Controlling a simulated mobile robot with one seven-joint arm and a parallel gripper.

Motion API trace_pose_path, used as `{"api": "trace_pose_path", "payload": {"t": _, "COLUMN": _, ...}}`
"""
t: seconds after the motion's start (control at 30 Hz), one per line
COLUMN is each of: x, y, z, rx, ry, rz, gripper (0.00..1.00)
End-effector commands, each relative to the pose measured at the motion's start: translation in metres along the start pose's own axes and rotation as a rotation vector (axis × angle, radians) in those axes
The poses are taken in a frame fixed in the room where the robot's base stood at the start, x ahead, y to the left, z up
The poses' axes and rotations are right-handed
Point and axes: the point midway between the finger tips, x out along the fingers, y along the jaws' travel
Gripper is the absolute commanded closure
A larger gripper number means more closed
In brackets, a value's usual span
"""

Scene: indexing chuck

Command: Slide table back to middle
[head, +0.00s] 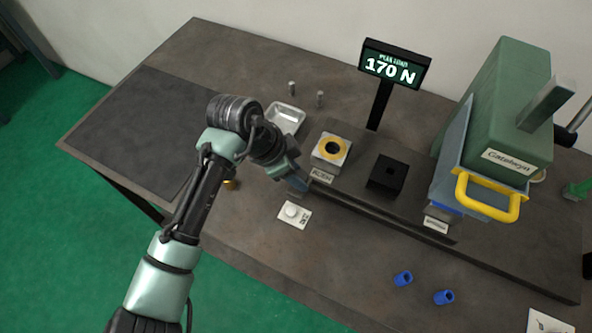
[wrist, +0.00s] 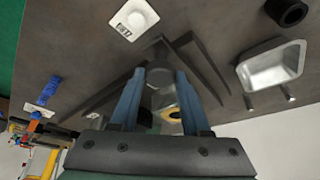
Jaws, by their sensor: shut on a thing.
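The slide table appears to be the grey block with a yellow ring (head: 331,149) at the left end of the dark base, behind a label plate (head: 321,176). A black block (head: 386,175) stands to its right. My gripper (head: 300,184) is at the front left of the grey block, low by the left end of the rail. In the wrist view its blue fingers (wrist: 160,78) are closed on a greyish part, with a bit of yellow ring (wrist: 172,112) showing just beyond. The gripped part is mostly hidden in the head view.
A dark rail (head: 385,217) runs right towards the green press (head: 495,110) with its yellow handle (head: 487,200). A white button box (head: 295,213) lies close in front of my gripper. A metal tray (head: 286,118) stands behind. Blue parts (head: 403,279) lie front right.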

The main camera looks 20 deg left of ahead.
Motion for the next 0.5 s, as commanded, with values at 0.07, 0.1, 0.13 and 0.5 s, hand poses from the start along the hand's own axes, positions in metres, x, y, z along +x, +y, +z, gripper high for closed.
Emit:
{"api": "trace_pose_path", "payload": {"t": 0.07, "x": -0.001, "y": -0.001, "z": 0.0, "rx": 0.0, "ry": 0.0, "rz": -0.001, "gripper": 1.0}}
{"api": "trace_pose_path", "payload": {"t": 0.1, "x": -0.001, "y": -0.001, "z": 0.0, "rx": 0.0, "ry": 0.0, "rz": -0.001, "gripper": 1.0}}
{"api": "trace_pose_path", "payload": {"t": 0.13, "x": -0.001, "y": -0.001, "z": 0.0, "rx": 0.0, "ry": 0.0, "rz": -0.002, "gripper": 1.0}}
{"api": "trace_pose_path", "payload": {"t": 0.5, "x": 0.004, "y": 0.015, "z": -0.015, "rx": 0.005, "ry": 0.005, "rz": 0.004, "gripper": 1.0}}
